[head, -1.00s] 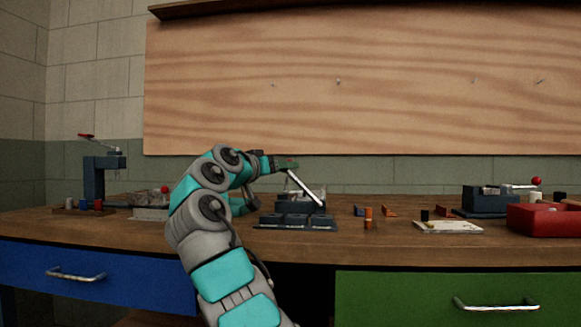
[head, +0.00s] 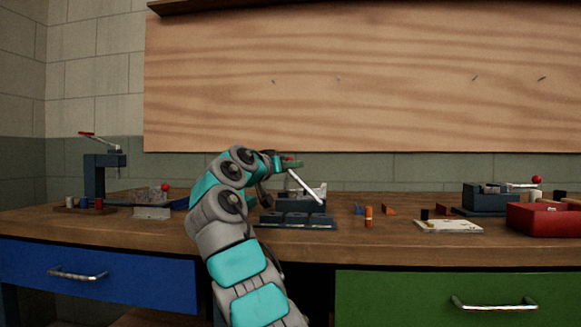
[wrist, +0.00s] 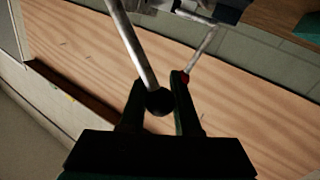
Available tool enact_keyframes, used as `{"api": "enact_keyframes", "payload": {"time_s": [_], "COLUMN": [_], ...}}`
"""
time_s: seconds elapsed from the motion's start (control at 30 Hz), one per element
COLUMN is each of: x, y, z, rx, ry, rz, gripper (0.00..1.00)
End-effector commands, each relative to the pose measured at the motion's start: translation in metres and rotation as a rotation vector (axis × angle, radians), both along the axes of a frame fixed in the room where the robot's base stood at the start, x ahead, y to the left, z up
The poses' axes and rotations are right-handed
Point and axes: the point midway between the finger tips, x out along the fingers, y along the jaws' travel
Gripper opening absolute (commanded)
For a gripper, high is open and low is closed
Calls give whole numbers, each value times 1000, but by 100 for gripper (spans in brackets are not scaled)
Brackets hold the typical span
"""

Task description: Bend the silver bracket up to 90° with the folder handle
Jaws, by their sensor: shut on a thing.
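The folder (head: 298,221) is a dark blue-grey bench tool at the middle of the workbench. Its handle (head: 306,186) is a silver rod leaning up and left. My gripper (head: 291,162) is at the handle's upper end. In the wrist view, my gripper (wrist: 160,95) is shut around the handle's black ball knob (wrist: 159,102), and the rod (wrist: 132,45) runs up out of the picture. A small light metal shape shows behind the rod on the folder; I cannot tell whether it is the silver bracket or judge its angle.
A dark press (head: 94,177) and a red-knobbed tool (head: 152,207) stand left. To the right are an orange cylinder (head: 368,217), a white pad (head: 448,226), another dark tool (head: 490,199) and a red bin (head: 545,220). A wooden board (head: 400,80) covers the wall behind.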

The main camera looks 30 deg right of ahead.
Motion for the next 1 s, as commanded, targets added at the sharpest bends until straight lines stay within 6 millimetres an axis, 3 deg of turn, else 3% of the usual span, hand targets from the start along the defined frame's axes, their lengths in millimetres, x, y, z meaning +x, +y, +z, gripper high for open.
{"api": "enact_keyframes", "payload": {"time_s": [0.13,1.0], "x": [0,0], "y": [0,0], "z": [0,0], "rx": [0,-1], "ry": [0,-1], "rz": [0,0], "gripper": [0,0]}}
